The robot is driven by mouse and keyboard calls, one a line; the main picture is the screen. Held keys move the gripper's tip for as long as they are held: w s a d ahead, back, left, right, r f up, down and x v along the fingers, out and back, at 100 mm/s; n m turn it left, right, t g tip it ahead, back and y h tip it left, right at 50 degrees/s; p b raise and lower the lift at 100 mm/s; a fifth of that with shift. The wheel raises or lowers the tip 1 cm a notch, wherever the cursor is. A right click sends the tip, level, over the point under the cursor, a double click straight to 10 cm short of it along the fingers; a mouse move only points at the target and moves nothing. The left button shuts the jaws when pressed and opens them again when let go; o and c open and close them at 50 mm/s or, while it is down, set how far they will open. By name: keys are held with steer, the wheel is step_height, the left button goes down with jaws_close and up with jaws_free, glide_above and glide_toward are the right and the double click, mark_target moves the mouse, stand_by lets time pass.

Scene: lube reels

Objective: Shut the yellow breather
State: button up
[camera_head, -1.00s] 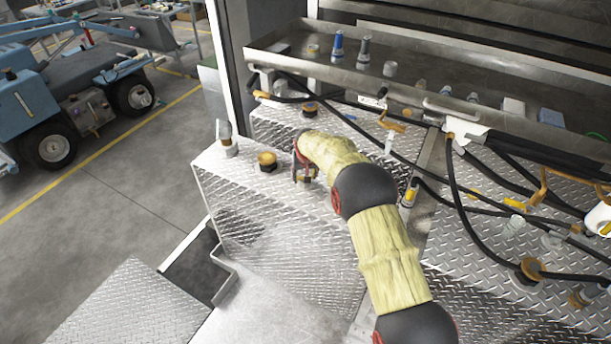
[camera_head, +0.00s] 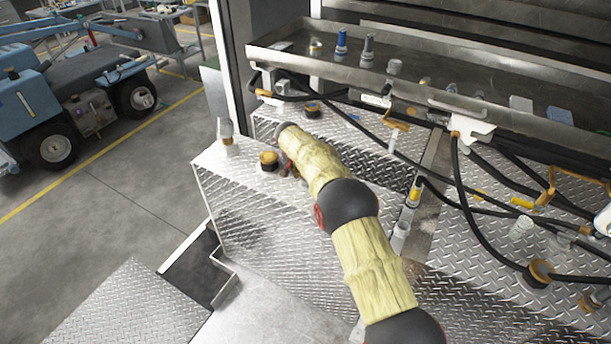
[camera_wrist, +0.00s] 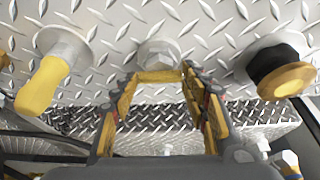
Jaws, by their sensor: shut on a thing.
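In the wrist view my gripper (camera_wrist: 160,88) has its two fingers a little apart, with a yellow piece (camera_wrist: 158,76) between the tips. I take this piece for the yellow breather's top. It lies right in front of a grey hex fitting (camera_wrist: 160,54) on the diamond plate; whether it is fully seated cannot be told. In the head view my gripper (camera_head: 288,168) is over the metal tank (camera_head: 275,215), and my arm mostly hides its fingertips and what they hold.
A grey fitting with a yellow handle (camera_wrist: 45,82) stands left of my fingers, and a black cap with a yellow top (camera_wrist: 285,72) stands right. In the head view a black-and-yellow cap (camera_head: 268,160) and a pale upright fitting (camera_head: 226,135) are close by. Black hoses (camera_head: 462,205) cross the right side.

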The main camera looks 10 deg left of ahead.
stand_by(0.4)
steer(key=o, duration=1)
steer(key=shift+o, duration=0.8)
steer(key=shift+r, duration=0.1)
steer(key=v, duration=1.1)
steer(key=shift+s+r, duration=0.2)
steer(key=shift+r, duration=0.15)
steer(key=shift+a, duration=0.1)
